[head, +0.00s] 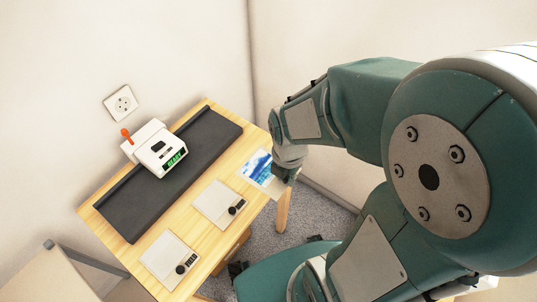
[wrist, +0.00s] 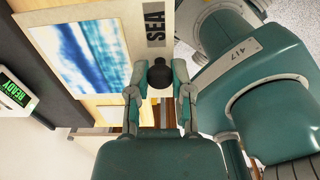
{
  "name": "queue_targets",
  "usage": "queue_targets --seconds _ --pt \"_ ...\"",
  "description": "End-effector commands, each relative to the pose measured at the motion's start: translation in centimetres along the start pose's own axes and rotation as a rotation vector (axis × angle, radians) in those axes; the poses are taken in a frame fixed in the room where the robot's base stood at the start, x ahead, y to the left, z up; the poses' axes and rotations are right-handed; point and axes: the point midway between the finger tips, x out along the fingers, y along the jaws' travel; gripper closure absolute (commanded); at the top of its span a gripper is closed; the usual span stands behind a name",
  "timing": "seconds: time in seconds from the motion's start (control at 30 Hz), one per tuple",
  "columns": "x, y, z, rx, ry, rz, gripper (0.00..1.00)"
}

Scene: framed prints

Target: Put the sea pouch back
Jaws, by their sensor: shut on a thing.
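The sea pouch shows in the wrist view (wrist: 85,52) as a pale flat piece with a blue-and-white wave picture, a grey "SEA" label and a round black knob. My gripper (wrist: 159,78) is shut on that knob. In the head view the sea pouch (head: 257,167) is at the right edge of the wooden table, with my gripper (head: 284,172) at its right end. I cannot tell whether the pouch touches the table. Two white flat pieces with black knobs and dark labels, one at the middle (head: 218,203) and one nearer (head: 168,259), lie on the table.
A dark mat (head: 210,134) runs along the back of the wooden table (head: 205,234). A white device (head: 152,145) with an orange lever and a green "READY" display stands on it. A wall socket (head: 122,103) is behind. A grey-framed piece (head: 72,275) stands at lower left.

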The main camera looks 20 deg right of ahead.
Motion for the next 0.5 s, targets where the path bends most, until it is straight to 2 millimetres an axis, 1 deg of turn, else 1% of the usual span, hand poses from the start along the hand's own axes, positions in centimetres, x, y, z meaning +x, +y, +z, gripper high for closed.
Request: queue_targets --seconds 0.37,0.5 --pt "2.9 3.9 4.9 0.001 0.005 0.0 1.0" --pt "4.1 5.6 6.8 0.001 0.005 0.0 1.0"
